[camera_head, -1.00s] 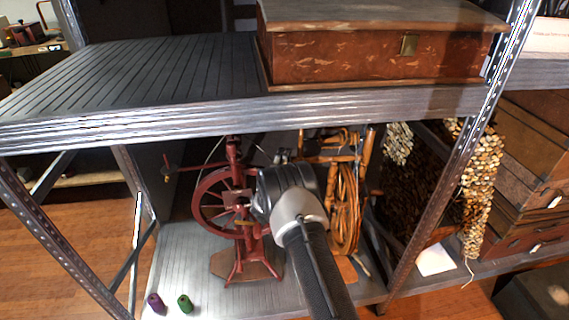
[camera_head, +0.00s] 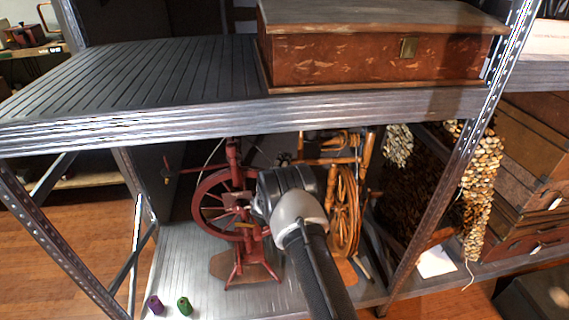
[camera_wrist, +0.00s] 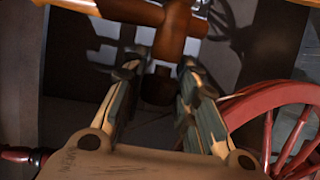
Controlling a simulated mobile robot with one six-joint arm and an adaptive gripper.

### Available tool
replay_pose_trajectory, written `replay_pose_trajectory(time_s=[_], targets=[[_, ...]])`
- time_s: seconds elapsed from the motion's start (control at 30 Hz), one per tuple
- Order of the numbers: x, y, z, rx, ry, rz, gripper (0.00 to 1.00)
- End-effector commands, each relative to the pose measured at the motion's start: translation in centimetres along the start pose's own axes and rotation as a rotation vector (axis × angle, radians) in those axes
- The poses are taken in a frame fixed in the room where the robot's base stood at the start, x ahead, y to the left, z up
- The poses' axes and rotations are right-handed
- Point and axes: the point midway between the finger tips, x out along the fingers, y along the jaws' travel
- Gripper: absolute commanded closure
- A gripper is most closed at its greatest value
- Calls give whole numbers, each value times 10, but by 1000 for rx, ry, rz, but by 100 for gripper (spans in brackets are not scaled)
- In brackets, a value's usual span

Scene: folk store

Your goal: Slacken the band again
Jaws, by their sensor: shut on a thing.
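A red spinning wheel (camera_head: 234,158) stands on the lower shelf in the head view. Its spoked red rim (camera_wrist: 268,96) shows at the right of the wrist view. My gripper (camera_wrist: 157,76) points in at the wheel's upper part, with its two fingers shut on a dark brown turned wooden piece (camera_wrist: 158,91). This piece sits just below a reddish-brown crosspiece (camera_wrist: 172,38). I cannot make out the band or how tight it is. In the head view my wrist and arm hide the fingertips and part of the wheel.
A second, orange-brown spinning wheel (camera_head: 346,205) stands close on the right. The upper shelf (camera_head: 150,78) with a wooden chest (camera_head: 340,62) overhangs the space. A purple spool (camera_head: 155,305) and a green spool (camera_head: 184,306) are at the front left, with bare shelf behind them.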

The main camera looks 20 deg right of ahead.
Motion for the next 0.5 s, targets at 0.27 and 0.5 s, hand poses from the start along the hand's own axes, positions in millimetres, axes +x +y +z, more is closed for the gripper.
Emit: replay_pose_trajectory(time_s=[0.27, 0.5], targets=[[1, 5, 1, -46, -4, -155, 97], [0, 1, 0, -80, 0, -262, 97]])
